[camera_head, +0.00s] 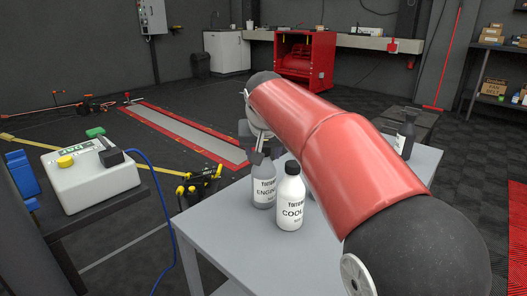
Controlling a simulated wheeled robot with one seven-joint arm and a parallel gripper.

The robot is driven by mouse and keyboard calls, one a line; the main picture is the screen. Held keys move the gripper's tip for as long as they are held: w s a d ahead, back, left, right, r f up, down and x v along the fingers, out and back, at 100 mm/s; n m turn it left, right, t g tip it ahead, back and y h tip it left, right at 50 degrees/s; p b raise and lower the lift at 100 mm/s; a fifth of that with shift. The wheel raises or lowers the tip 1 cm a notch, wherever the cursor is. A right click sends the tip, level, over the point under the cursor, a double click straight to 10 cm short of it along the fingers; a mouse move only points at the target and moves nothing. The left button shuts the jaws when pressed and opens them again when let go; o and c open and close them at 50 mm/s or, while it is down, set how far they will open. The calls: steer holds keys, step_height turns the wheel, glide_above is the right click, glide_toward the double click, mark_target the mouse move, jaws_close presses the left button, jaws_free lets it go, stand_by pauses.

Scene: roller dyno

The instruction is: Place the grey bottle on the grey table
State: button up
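A grey bottle (264,190) with an "ENGINE" label shows left of my arm, upright at or just above the left part of the grey table (225,225). I cannot tell whether its base touches the top. A white "COOL" bottle (290,202) stands in front of it to the right, on the table. My red arm reaches over the table from the lower right. Its far end (256,128) bends down behind the grey bottle's top. The fingers there are too small and covered to read, so I cannot tell whether they grip the bottle.
A dark bottle (405,136) stands right of my arm, toward the table's far right. Something small beside the white bottle is mostly hidden by the arm. Yellow-black tools (200,186) lie beyond the grey table's left edge.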

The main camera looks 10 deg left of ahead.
steer(key=p+v, duration=0.2)
steer(key=v, duration=1)
steer(key=shift+m, duration=0.3)
steer(key=d, duration=0.2)
steer(key=s+d, duration=0.1)
steer(key=d, duration=0.2)
steer(key=s+d+f, duration=0.1)
steer(key=d, duration=0.1)
steer(key=shift+d+f, duration=0.1)
steer(key=shift+d, duration=0.05)
steer(key=s+d+f+m, duration=0.1)
steer(key=s+d+f, duration=0.3)
steer(key=s+d, duration=0.3)
steer(key=s+d+f, duration=0.5)
steer(key=d, duration=0.3)
steer(key=s+d+f+m+h, duration=0.1)
steer(key=s+d+f, duration=0.3)
steer(key=s+f, duration=0.6)
steer(key=shift+d+g+h, duration=0.3)
steer(key=shift+g, duration=0.1)
steer(key=shift+s+f, duration=0.1)
steer(key=shift+s, duration=0.05)
steer(key=shift+r+p, duration=0.35)
steer(key=shift+r, duration=0.3)
